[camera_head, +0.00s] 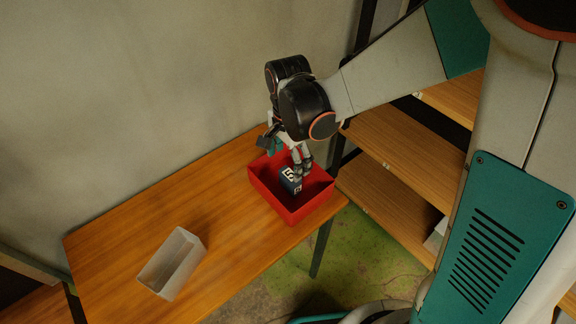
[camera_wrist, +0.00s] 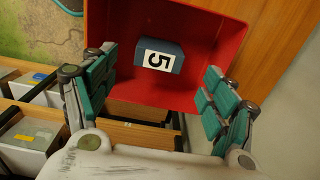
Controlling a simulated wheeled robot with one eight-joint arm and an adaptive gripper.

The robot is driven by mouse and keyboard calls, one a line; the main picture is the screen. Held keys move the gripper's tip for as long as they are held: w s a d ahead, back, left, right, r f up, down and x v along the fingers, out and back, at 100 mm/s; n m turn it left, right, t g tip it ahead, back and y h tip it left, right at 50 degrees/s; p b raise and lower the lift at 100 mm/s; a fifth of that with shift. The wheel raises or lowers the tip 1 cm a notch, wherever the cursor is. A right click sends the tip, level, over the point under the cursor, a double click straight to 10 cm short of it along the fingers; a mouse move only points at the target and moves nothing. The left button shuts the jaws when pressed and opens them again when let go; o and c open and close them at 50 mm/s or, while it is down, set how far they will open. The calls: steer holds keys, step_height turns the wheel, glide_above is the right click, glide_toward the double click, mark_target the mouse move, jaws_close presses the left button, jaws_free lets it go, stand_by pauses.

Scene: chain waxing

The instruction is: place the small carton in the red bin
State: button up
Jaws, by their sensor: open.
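The small carton (camera_head: 290,180) is dark blue with a white label marked 5. It is inside the red bin (camera_head: 262,188), which stands at the right end of the wooden table. In the wrist view the carton (camera_wrist: 160,55) lies within the red bin (camera_wrist: 225,45), apart from both fingers. My gripper (camera_head: 290,165) is over the bin, and in the wrist view my gripper (camera_wrist: 158,90) is open with its fingers spread to either side of the carton. Whether the carton rests fully on the bin floor is hard to tell.
A grey open container (camera_head: 172,264) stands on the table (camera_head: 125,245) at the front left. Wooden shelves (camera_head: 390,135) are to the right of the table. A wall is behind. The table between the grey container and the red bin is clear.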

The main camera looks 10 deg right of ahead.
steer(key=shift+r, duration=1.2)
